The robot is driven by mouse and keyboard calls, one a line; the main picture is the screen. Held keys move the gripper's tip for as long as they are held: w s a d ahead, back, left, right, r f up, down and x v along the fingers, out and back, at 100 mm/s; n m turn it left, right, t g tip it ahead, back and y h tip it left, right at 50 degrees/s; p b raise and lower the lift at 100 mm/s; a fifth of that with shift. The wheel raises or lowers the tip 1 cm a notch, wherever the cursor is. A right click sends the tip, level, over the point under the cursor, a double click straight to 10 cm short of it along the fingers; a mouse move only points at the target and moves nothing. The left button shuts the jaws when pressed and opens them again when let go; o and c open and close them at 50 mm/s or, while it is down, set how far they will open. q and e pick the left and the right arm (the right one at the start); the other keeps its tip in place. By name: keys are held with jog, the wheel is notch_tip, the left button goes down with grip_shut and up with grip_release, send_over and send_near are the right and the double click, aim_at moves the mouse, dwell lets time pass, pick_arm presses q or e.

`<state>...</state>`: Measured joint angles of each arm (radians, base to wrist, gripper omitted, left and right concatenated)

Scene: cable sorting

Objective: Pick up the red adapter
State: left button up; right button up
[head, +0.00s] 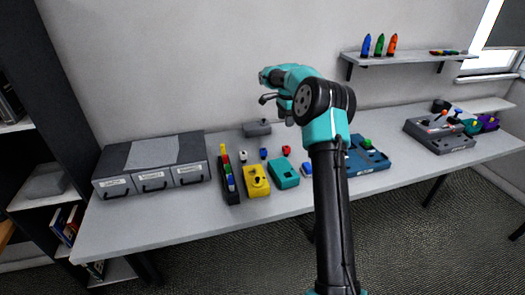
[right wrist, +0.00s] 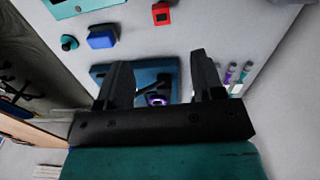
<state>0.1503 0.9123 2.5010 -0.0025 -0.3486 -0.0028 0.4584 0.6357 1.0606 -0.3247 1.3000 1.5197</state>
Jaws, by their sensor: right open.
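The red adapter (head: 286,150) is a small red block on the table, behind the teal box, in the head view. In the right wrist view the red adapter (right wrist: 161,14) is at the top edge, red with a dark centre, beyond my fingertips. My right gripper (head: 266,90) is raised above the back of the table, to the upper left of the adapter in the head view. In the right wrist view the right gripper (right wrist: 164,66) has its two dark fingers wide apart with nothing held between them. My left gripper is not in view.
A blue adapter (head: 263,153) and a white one (head: 243,156) lie left of the red one. A teal box (head: 284,174), yellow box (head: 256,181) and grey drawer unit (head: 150,166) stand nearby. A blue tray (head: 368,158) is to the right. A shelf (head: 410,59) hangs behind.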

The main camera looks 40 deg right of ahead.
aim_at(284, 148)
jog(key=shift+s+d+f, duration=0.1)
jog(key=shift+s+d, duration=0.05)
jog(key=shift+s, duration=0.05)
notch_tip(284, 148, down, 12)
dwell(0.7)
jog(key=shift+f, duration=0.1)
jog(key=shift+w+f, duration=0.15)
jog(key=shift+f, duration=2.35)
jog(key=shift+c, duration=0.4)
jog(key=c, duration=0.9)
